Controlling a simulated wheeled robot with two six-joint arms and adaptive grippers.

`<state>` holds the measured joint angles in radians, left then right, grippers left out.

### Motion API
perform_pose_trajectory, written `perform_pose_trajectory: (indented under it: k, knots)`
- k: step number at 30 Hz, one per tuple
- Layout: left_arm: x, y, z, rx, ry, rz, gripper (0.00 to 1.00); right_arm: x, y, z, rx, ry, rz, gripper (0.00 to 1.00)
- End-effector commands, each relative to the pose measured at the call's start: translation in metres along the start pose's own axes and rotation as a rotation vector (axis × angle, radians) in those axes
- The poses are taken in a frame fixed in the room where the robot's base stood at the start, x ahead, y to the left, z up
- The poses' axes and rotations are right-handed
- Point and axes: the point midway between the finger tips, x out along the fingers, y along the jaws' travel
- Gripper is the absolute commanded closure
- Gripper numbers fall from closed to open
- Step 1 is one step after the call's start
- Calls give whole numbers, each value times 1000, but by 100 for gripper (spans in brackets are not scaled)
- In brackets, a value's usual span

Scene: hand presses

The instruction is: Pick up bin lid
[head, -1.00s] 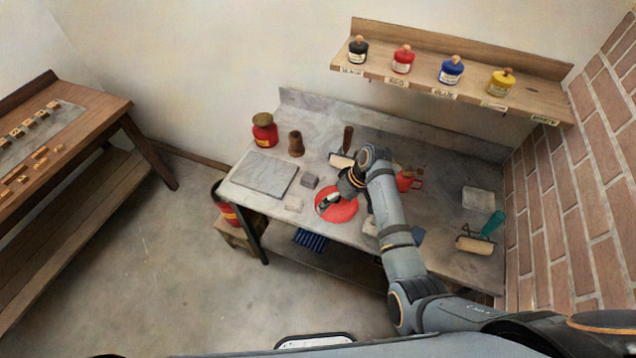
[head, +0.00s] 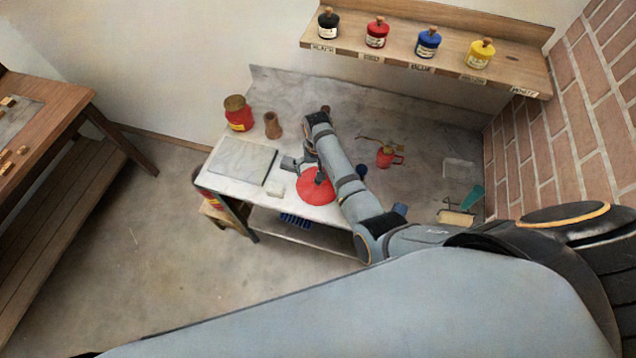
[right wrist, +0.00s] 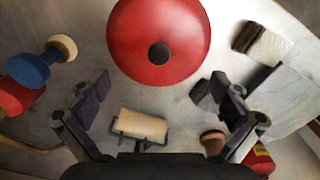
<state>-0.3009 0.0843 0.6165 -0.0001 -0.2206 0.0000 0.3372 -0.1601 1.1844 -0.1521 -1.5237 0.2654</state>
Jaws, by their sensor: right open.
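The bin lid looks to be the round red disc (head: 318,190) lying on the workbench near its front edge, partly hidden by my right arm. In the right wrist view the red lid (right wrist: 180,25) has a dark central knob and is cut off by the top edge. My right gripper (right wrist: 160,92) is open and empty, its two fingers spread on either side just below the lid. In the head view the right gripper (head: 296,163) is beside the lid, toward the back left, apart from the knob. My left gripper is not in view.
A grey slab (head: 241,161), a pale block (head: 275,190), a brown cup (head: 272,125) and a red jar (head: 238,113) stand left of the lid. A red can (head: 387,157) is to the right. A shelf with ink bottles (head: 428,43) hangs above.

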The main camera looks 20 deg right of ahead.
Motion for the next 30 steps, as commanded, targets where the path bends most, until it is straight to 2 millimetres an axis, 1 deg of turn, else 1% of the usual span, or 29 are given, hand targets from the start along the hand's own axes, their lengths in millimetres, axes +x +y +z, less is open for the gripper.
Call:
perform_pose_trajectory:
  k: [3, 5, 6, 7, 10, 16, 17, 30]
  knots:
    - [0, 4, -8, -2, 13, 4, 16, 20, 2, 5, -1, -7, 2, 0]
    - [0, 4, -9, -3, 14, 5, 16, 30, 3, 7, -1, -7, 1, 0]
    - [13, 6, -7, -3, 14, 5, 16, 43, 2, 6, -1, -3, 0, 0]
    - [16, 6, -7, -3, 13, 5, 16, 47, 2, 5, -1, -2, -1, 0]
    - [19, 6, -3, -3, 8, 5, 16, 51, 2, 6, 0, -3, -1, 0]
    - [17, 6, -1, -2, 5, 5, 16, 49, 3, 6, 0, -2, -1, 0]
    - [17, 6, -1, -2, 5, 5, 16, 49, 3, 6, 0, -2, 0, 1]
    - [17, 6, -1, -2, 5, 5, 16, 49, 3, 6, 0, -2, 0, 61]
